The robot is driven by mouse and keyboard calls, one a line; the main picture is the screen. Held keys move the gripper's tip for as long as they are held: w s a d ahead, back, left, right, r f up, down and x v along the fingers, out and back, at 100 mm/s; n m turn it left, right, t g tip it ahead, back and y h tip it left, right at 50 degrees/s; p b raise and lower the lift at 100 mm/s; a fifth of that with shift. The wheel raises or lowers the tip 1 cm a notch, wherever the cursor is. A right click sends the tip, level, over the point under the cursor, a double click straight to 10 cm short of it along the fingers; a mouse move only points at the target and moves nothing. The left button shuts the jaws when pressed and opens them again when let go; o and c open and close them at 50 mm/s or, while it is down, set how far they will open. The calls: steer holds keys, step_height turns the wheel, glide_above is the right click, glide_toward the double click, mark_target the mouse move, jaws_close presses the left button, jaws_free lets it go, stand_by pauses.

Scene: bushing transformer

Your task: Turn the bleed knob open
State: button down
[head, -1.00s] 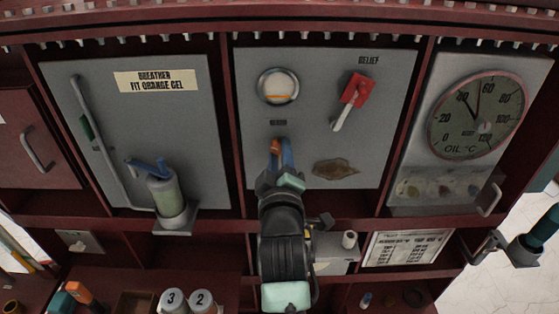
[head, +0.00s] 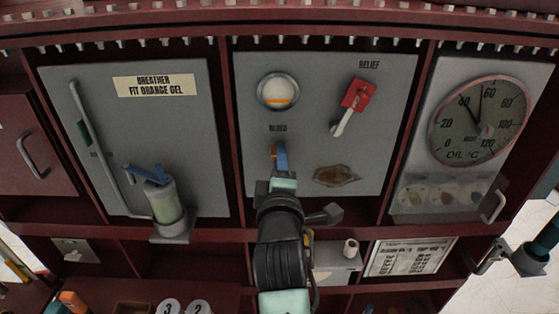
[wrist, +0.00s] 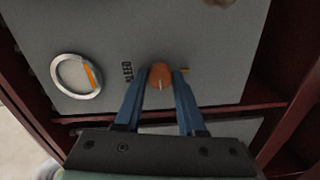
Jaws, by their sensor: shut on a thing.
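The bleed knob (wrist: 160,77) is a small orange-brown knob with a pale pointer mark, on the grey middle panel. In the wrist view it sits between the tips of my gripper (wrist: 160,86), whose blue fingers are shut on it from both sides. In the head view the knob (head: 274,152) shows as a small orange piece just below the "BLEED" label (head: 278,128), and my gripper (head: 280,163) and arm hide the panel below it. A round sight glass (head: 278,91) with an orange band is above the label.
A red relief lever (head: 357,97) with a pale handle is at the right of the same panel, above a brown stain (head: 336,175). The breather (head: 163,197) stands on the left panel. An oil temperature dial (head: 481,119) is on the right.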

steer(key=c, duration=0.5)
jaws_free()
steer(key=shift+s, duration=0.1)
steer(key=s+b, duration=0.3)
steer(key=s, duration=0.9)
steer(key=shift+s+r+b, duration=0.2)
steer(key=shift+s+b, duration=0.2)
steer(key=shift+r, duration=0.1)
